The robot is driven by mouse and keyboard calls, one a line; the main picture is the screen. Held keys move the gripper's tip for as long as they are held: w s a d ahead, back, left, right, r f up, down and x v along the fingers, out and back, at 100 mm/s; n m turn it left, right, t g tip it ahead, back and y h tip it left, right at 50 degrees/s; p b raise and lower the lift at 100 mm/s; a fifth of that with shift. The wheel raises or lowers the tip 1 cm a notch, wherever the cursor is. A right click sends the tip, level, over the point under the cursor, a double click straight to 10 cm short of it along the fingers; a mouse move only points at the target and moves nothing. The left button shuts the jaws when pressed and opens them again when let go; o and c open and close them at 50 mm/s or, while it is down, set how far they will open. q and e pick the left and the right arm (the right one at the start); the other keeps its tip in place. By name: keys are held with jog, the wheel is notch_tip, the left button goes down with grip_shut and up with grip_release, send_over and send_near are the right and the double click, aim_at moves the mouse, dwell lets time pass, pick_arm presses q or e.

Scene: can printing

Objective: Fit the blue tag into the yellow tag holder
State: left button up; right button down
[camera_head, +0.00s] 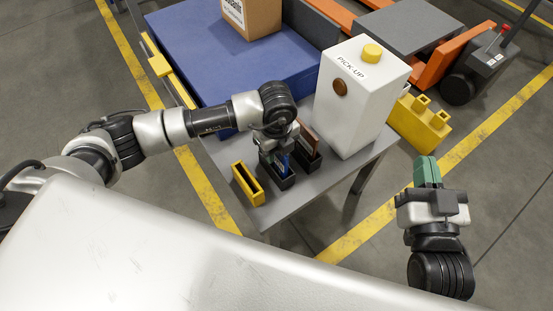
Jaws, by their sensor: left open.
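The blue tag (284,165) stands upright in a black holder (277,178) on the grey table. My left gripper (280,153) is directly above that holder, pointing down, its jaws open at the top of the blue tag. The gripper partly hides the tag, and I cannot tell whether the fingers touch it. The yellow tag holder (247,184) is to the left of the black one, near the table's front left edge, with its long slot empty.
A second black holder with a brown tag (308,139) stands just right of the blue tag. A white PICK-UP box (358,105) stands behind it on the grey table (300,197). A blue platform (215,50) with a carton (252,17) is behind.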

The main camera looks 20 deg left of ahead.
pick_arm(q)
jog(key=shift+f, duration=0.1)
grip_shut()
dwell(0.4)
